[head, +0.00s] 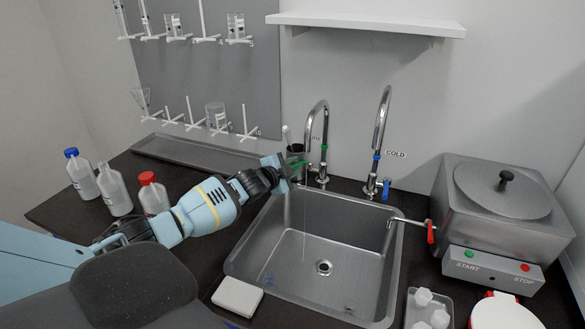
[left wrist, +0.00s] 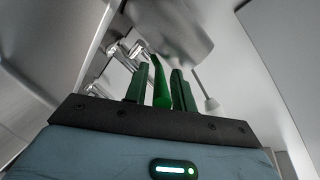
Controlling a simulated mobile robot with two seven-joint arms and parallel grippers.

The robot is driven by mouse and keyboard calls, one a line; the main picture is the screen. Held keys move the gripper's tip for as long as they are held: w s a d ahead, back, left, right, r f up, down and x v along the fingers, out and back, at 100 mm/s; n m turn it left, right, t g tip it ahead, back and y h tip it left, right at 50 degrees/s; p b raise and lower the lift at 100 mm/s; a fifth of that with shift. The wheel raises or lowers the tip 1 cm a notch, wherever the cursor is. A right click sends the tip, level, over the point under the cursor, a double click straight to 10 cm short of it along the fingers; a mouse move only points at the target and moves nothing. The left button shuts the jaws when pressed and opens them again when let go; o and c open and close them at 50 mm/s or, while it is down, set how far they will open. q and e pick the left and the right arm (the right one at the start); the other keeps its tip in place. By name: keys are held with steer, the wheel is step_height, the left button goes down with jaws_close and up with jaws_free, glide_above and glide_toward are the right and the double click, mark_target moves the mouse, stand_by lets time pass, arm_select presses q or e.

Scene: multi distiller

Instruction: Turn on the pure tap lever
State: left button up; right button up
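The pure tap (head: 322,125) is a curved metal spout with a green ring, standing behind the sink on the left. Its green lever (head: 299,164) points left; it also shows bright green in the left wrist view (left wrist: 160,85). A thin pale vertical line under the spout looks like a stream of water. My left gripper (head: 286,172) is at the lever, left of the tap. In the left wrist view its two dark green fingers (left wrist: 159,88) stand apart with the lever between them, close to the right finger; contact cannot be told. My right gripper is not in view.
The cold tap (head: 380,135) with a blue lever (head: 386,189) stands to the right. The sink (head: 322,265) lies below. A metal distiller (head: 500,215) with a red-handled valve is at right. Bottles (head: 113,190) stand at left. A shelf (head: 365,25) hangs above.

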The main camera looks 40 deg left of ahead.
arm_select(q)
steer(key=shift+o, duration=0.4)
steer(key=shift+s+a+f, duration=0.1)
steer(key=shift+s+a, duration=0.05)
steer(key=shift+s, duration=0.05)
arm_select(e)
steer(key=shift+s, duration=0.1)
arm_select(q)
steer(key=p+v, duration=0.1)
steer(key=v, duration=0.6)
steer(key=shift+s+p, duration=0.3)
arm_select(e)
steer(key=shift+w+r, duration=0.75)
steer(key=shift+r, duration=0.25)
arm_select(q)
steer(key=shift+c, duration=0.2)
